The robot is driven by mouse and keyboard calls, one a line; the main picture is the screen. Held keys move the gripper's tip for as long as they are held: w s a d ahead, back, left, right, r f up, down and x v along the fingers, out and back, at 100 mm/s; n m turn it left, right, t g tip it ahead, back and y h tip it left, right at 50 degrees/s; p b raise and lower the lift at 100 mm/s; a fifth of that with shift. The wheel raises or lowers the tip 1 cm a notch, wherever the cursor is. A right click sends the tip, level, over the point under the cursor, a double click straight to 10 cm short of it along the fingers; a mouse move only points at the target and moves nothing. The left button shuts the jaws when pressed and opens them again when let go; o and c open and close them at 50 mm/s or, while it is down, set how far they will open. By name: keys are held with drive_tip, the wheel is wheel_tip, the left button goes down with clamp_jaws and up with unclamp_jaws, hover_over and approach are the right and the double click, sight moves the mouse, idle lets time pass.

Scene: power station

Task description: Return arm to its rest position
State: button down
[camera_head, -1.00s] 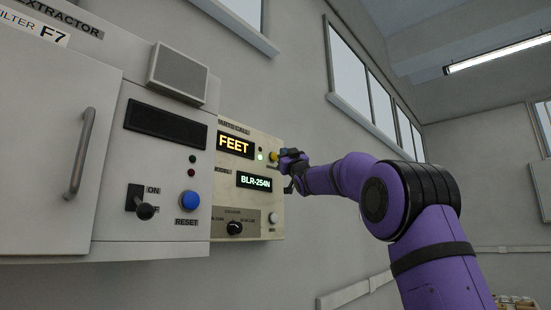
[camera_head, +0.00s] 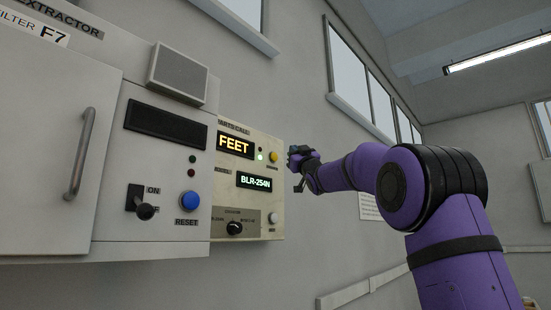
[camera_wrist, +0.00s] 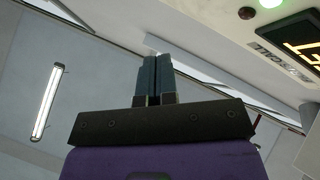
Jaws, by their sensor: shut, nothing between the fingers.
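My gripper (camera_head: 294,151) is at the end of my purple arm, just right of the cream control panel (camera_head: 225,170) in the head view. It is apart from the panel and its yellow button (camera_head: 274,157). In the wrist view my gripper's two fingers (camera_wrist: 154,80) are together, with nothing between them. The panel's displays read FEET and BLR-254N, and a green light is lit between the upper display and the yellow button. Part of the panel shows at the upper right of the wrist view.
A grey cabinet (camera_head: 50,150) with a vertical handle stands at the left. Beside it are a toggle switch (camera_head: 140,203) and a blue RESET button (camera_head: 189,201). Windows (camera_head: 365,85) line the wall behind my arm. A ceiling lamp (camera_head: 500,53) is at the upper right.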

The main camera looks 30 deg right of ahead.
idle(0.4)
drive_tip(key=s+a+f+m+g, duration=0.1)
drive_tip(key=s+a+f+g, duration=0.5)
drive_tip(key=s+f, duration=0.8)
drive_tip(key=s+a+f+m+g, duration=0.1)
drive_tip(key=s+a+f+g, duration=0.5)
drive_tip(key=s+f, duration=0.8)
drive_tip(key=s+a+f+m+g+h, duration=0.1)
drive_tip(key=s+a+f+g, duration=0.5)
drive_tip(key=s+f, duration=0.8)
wheel_tip(320, 180, down, 8)
drive_tip(key=m+g, duration=0.1)
drive_tip(key=g, duration=0.2)
drive_tip(key=shift+s+a, duration=0.3)
drive_tip(key=shift+s, duration=0.05)
drive_tip(key=shift+r, duration=0.15)
